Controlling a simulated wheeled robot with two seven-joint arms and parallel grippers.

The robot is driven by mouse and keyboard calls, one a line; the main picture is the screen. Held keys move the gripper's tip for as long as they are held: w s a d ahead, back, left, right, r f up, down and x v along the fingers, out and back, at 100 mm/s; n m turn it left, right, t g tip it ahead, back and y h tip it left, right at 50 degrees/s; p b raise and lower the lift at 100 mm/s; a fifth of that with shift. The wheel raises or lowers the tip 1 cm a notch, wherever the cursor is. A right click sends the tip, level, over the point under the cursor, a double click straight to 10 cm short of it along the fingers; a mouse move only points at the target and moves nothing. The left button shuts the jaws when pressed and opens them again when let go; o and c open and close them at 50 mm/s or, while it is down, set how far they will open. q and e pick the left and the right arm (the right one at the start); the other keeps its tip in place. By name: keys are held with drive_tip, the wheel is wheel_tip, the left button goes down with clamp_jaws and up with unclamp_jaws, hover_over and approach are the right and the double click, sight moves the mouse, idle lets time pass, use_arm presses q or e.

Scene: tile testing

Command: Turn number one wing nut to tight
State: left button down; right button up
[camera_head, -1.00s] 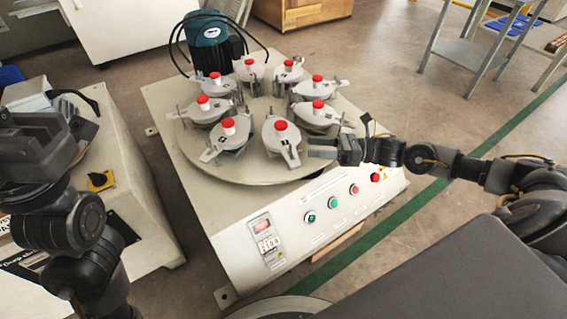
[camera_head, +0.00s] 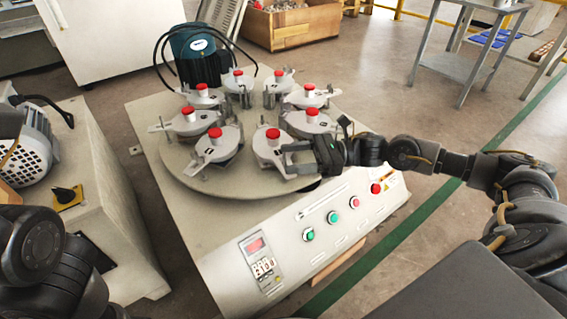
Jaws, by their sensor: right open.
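The turntable (camera_head: 205,181) carries a ring of grey lidded jars with red knobs and clamp bars. The front jar (camera_head: 266,153) is closest to my right gripper. My right gripper (camera_head: 287,160) comes in from the right and is open, its fingers pointing left at the near side of that jar's clamp. A small wing nut at that spot is too small and partly hidden to make out, and I cannot tell whether the fingers touch it. The number marks on the lids are not legible. My left arm is at the lower left; its fingers are out of the picture.
The machine's front panel (camera_head: 290,250) has a display (camera_head: 257,246), green and red buttons and a red knob (camera_head: 376,188). A blue-green motor (camera_head: 197,52) with black cables stands behind the turntable. Neighbouring jars stand close to my right gripper. Another machine with a grey motor is at left.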

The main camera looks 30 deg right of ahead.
drive_tip(key=shift+x, duration=1.45)
drive_tip(key=shift+c, duration=0.2)
drive_tip(key=c, duration=0.9)
